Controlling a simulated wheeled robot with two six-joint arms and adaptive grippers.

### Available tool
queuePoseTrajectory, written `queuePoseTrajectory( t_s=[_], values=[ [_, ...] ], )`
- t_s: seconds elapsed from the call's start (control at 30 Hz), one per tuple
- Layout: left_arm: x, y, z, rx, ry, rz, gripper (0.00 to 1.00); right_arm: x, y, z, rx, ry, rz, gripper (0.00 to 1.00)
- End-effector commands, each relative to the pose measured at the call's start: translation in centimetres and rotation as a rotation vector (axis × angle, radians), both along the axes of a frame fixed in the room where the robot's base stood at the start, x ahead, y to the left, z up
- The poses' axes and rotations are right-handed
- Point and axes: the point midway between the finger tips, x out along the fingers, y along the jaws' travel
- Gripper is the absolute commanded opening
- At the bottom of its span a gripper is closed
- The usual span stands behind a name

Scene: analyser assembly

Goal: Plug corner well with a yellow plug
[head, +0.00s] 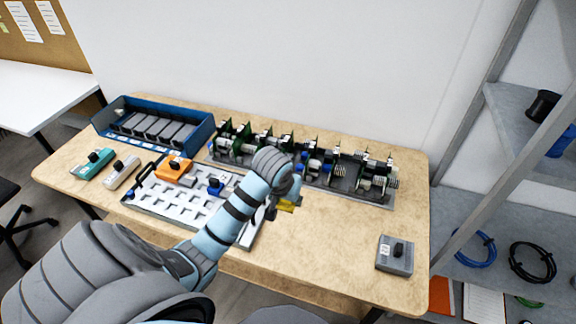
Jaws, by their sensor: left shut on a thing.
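A light grey plate (168,208) with rows of square wells lies at the front middle of the table. An orange block (173,169) and a blue plug (215,187) sit at its back side. My arm hides the plate's right part, including the wells at the back right corner. My right gripper is not in view.
A long rack of circuit boards (345,178) stands behind the plate. A blue bin (205,137) is at the back left. A teal block (92,163) and a beige block (122,172) lie at left, a grey block (395,255) at front right.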

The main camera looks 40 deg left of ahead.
Motion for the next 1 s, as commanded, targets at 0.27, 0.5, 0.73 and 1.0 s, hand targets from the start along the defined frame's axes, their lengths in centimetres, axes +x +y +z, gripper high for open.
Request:
queuePoseTrajectory(
  t_s=[0.27, 0.5, 0.73, 1.0],
  values=[
    [0.0, 0.0, -1.8, 0.0, 0.001, -0.001, 0.05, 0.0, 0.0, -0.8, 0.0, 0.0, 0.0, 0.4],
    [0.0, 0.0, -3.3, -0.002, 0.002, 0.0, 0.05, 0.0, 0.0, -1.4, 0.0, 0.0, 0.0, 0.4],
    [0.0, 0.0, -4.7, -0.001, 0.002, 0.0, 0.05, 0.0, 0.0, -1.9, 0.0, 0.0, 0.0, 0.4],
    [0.0, 0.0, -6.3, 0.0, 0.001, 0.0, 0.05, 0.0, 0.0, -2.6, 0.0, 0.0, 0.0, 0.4]
  ],
)
